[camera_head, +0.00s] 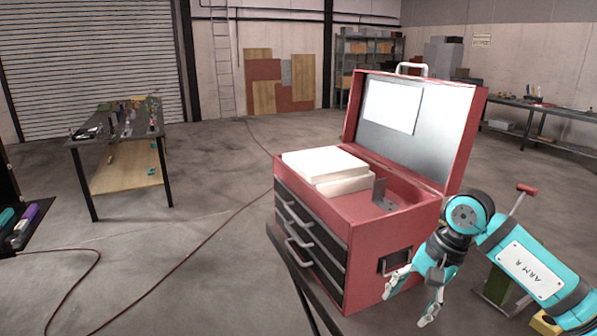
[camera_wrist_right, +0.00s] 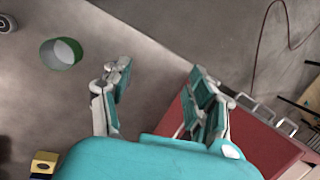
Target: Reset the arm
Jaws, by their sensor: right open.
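My right arm (camera_head: 525,265), teal with a label reading "ARM R", comes in from the right in the head view. Its gripper (camera_head: 407,298) hangs pointing down in front of the right side of the red toolbox (camera_head: 365,275). The gripper is open, with nothing between its fingers. In the right wrist view the gripper (camera_wrist_right: 158,95) shows its two fingers spread apart over the grey floor. The red toolbox (camera_wrist_right: 258,142) lies behind the right finger there. My left gripper is not in either view.
The toolbox lid (camera_head: 410,120) stands open, with white blocks (camera_head: 325,168) and a grey bracket (camera_head: 382,195) on top. A workbench (camera_head: 115,130) with tools stands at the left. A red cable (camera_head: 200,255) crosses the floor. A green-rimmed round thing (camera_wrist_right: 62,53) shows in the wrist view.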

